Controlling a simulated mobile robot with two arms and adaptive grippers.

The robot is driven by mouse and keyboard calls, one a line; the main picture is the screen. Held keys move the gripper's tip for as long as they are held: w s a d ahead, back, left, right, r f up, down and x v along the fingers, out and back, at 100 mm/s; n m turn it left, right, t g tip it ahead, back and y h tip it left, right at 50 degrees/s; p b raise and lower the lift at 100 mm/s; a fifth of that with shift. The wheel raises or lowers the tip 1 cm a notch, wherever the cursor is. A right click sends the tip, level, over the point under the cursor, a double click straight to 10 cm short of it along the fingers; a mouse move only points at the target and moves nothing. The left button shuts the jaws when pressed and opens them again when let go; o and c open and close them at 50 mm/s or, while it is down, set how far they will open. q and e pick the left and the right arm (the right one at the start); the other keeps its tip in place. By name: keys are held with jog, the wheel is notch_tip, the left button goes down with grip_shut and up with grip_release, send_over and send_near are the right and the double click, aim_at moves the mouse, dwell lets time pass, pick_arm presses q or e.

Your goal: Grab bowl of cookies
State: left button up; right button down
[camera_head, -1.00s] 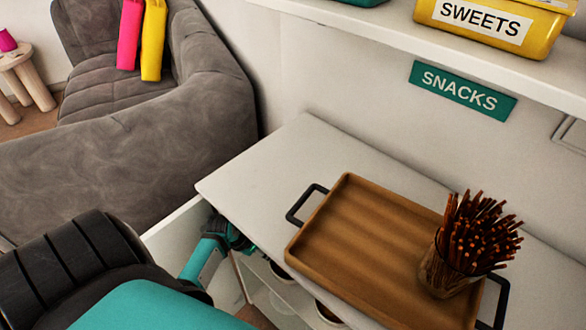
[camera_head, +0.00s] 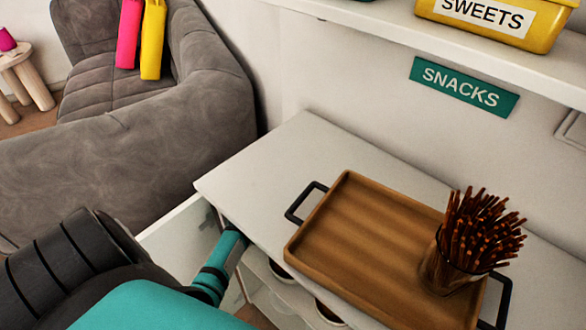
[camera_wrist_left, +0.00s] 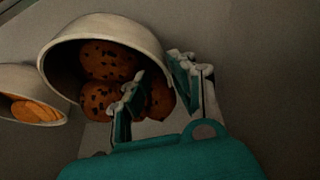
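The bowl of cookies (camera_wrist_left: 70,35) shows in the left wrist view as a pale bowl, tilted in the picture, with dark-spotted brown cookies (camera_wrist_left: 108,60) inside. My left gripper (camera_wrist_left: 157,80) is at its right side, with its two fingers apart. One finger overlaps the cookies in the picture, and the other is beyond the bowl's right rim. The rim lies between them, and I cannot tell whether they touch it. In the head view my left arm reaches under the counter top, which hides the gripper. My right gripper is not in view.
A second bowl (camera_wrist_left: 62,112) with orange snacks stands left of the cookies. On the counter (camera_head: 262,165) is a wooden tray (camera_head: 350,235) with a glass of pretzel sticks (camera_head: 470,245). Two bowls (camera_head: 282,272) partly show on the shelf below. A grey sofa (camera_head: 120,170) is at left.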

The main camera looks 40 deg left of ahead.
pick_arm(q)
grip_shut()
jog(key=shift+r, duration=0.2)
